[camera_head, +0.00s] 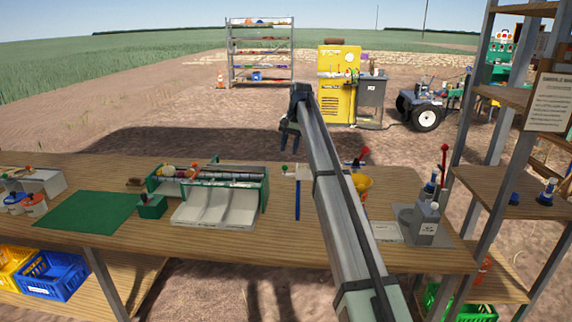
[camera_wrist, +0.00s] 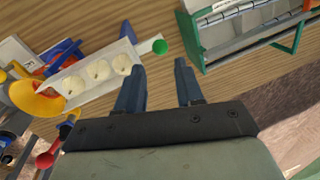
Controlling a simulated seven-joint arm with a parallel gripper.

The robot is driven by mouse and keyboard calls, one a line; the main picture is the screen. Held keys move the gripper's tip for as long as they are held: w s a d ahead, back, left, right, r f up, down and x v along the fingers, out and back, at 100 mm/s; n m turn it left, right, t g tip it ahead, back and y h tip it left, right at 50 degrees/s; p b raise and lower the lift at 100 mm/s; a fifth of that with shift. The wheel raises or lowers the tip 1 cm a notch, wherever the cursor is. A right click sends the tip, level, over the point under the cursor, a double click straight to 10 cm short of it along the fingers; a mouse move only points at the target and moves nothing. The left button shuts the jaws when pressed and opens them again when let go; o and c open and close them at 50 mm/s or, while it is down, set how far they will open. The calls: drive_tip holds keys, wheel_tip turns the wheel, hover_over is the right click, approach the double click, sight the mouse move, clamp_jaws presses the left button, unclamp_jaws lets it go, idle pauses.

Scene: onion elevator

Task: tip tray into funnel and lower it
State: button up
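In the head view the tray (camera_head: 312,178) and knob (camera_head: 284,168) are on the workbench, partly hidden by my arm. The yellow funnel (camera_wrist: 35,98) is at the tray's other end; it also shows in the head view (camera_head: 362,183). My gripper (camera_wrist: 160,66) is open and empty. In the wrist view its fingertips appear just below the knob, apart from it. In the head view my gripper (camera_head: 290,136) hangs above the bench's far edge.
A green-framed sorter with white chutes (camera_head: 215,206) stands left of the tray on the bench (camera_head: 310,252). A grey device with a red-knobbed lever (camera_head: 430,217) stands at right. A wooden shelf rack (camera_head: 487,180) rises beyond it.

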drive_tip(key=f, duration=0.3)
drive_tip(key=a+f, duration=0.1)
drive_tip(key=f, duration=0.3)
drive_tip(key=shift+w+a+f, duration=0.1)
drive_tip(key=shift+w+a, duration=0.05)
drive_tip(key=shift+a, duration=0.05)
clamp_jaws()
idle(0.4)
